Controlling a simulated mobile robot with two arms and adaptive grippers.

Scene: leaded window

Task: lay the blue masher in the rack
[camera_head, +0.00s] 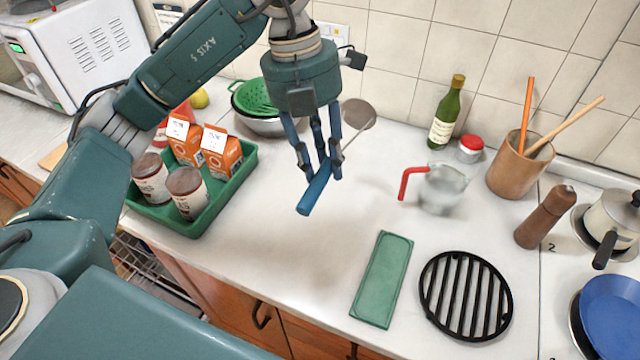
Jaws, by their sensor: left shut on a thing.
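The blue masher has a blue handle (312,193) and a round grey-brown head (359,113). My left gripper (319,172) is shut on its handle, over the middle of the white counter. The masher is tilted, with its handle end toward the front and its head toward the back wall. The fingers hide part of it. A wire rack (140,262) shows low at the left, below the counter edge, partly hidden by my arm; I cannot tell if it is the task's rack. My right gripper is not in view.
A green tray (212,208) holds cartons and jars. A green colander (258,96) sits behind. A glass jug (440,188), bottle (445,115), utensil pot (515,170) and pepper mill (545,218) stand right. A green mat (382,280) and black trivet (465,295) lie in front.

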